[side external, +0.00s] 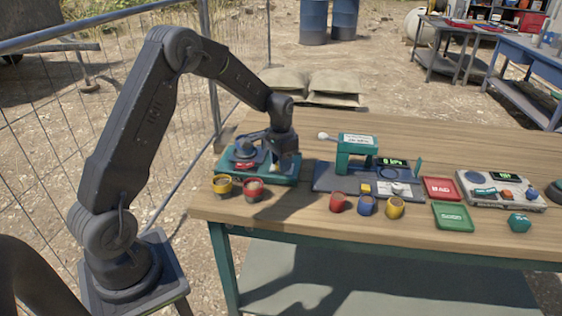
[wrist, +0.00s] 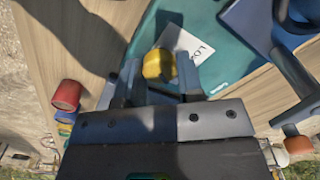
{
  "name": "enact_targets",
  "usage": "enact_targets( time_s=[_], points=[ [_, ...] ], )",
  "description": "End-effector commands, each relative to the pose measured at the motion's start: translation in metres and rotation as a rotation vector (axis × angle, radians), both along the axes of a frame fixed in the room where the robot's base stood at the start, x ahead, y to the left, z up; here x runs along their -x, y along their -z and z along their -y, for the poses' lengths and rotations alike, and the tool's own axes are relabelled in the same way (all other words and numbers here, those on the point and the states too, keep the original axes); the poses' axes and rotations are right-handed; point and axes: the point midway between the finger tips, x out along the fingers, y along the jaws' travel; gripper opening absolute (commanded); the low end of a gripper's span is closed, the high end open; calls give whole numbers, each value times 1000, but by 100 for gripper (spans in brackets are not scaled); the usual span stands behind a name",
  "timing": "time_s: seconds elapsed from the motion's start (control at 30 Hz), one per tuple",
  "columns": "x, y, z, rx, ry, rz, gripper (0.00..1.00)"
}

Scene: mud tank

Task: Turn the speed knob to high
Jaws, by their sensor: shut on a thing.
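The yellow speed knob (wrist: 156,64) sits on the teal base of a machine (wrist: 222,40) in the wrist view. A white label beginning "Lo" (wrist: 192,45) lies beside it. My gripper (wrist: 159,76) has one finger on each side of the knob and is shut on it. In the side view my gripper (side external: 284,158) reaches down at the right end of the teal machine (side external: 288,181) on the left of the table. The knob is hidden there behind the gripper, and its pointer setting cannot be read.
A red tray (side external: 440,188), green tray (side external: 453,217) and grey meter (side external: 500,190) lie farther right.

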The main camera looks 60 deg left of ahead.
Motion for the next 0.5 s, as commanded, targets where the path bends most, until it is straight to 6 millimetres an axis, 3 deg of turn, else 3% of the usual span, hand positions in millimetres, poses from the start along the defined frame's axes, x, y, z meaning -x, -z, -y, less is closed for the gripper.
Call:
enact_targets(
  time_s=[0.17,0.2,0.5],
  points=[
    [0,-1,0,0,1,-1,10],
    [0,-1,0,0,0,-1,35],
    [0,0,0,0,-1,0,60]
  ],
)
